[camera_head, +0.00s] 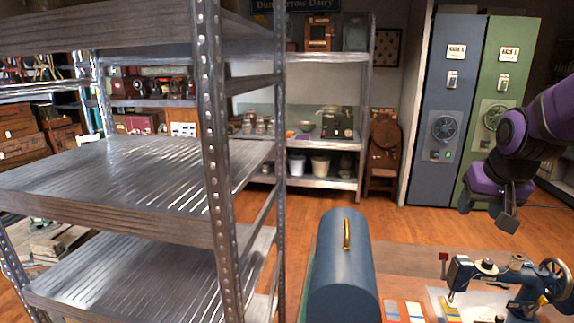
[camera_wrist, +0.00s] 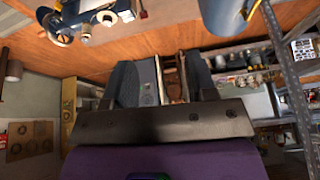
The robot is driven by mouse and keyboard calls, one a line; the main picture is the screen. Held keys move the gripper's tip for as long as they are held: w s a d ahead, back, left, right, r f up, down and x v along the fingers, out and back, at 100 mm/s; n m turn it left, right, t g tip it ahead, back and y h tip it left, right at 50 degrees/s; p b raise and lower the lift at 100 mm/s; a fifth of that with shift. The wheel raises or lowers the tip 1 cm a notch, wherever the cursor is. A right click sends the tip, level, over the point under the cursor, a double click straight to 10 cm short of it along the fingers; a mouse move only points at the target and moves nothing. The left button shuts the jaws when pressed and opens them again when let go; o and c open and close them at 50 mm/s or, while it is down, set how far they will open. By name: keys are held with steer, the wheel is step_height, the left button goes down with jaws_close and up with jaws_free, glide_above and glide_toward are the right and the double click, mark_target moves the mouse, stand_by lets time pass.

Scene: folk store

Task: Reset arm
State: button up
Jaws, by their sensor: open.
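My purple arm reaches in from the right edge in the head view, and my gripper (camera_head: 508,220) hangs in the air above the right side of the work table. In the wrist view my gripper (camera_wrist: 162,88) shows its two dark fingers spread apart, with nothing between them. The wrist picture is turned upside down, with the floor and table toward its top. No object is in contact with my gripper in either view.
An empty metal shelf unit (camera_head: 110,165) fills the left foreground. A blue domed case (camera_head: 343,270) and a sewing machine (camera_head: 510,280) stand on the table. Blue (camera_head: 440,175) and green (camera_head: 497,60) lockers stand behind. The wooden floor (camera_head: 400,222) between is clear.

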steer(key=s+a+r+n, duration=0.1)
steer(key=s+a+r, duration=0.1)
steer(key=s, duration=0.3)
steer(key=s+a+r+n, duration=0.1)
steer(key=s+a+r, duration=0.1)
steer(key=s+a, duration=0.2)
steer(key=s+a+r+n+y, duration=0.1)
steer(key=s+a+r, duration=0.2)
steer(key=s, duration=0.5)
steer(key=shift+a+n, duration=0.25)
steer(key=shift+n, duration=0.05)
steer(key=shift+w+d, duration=0.15)
steer(key=shift+w, duration=0.05)
stand_by(0.8)
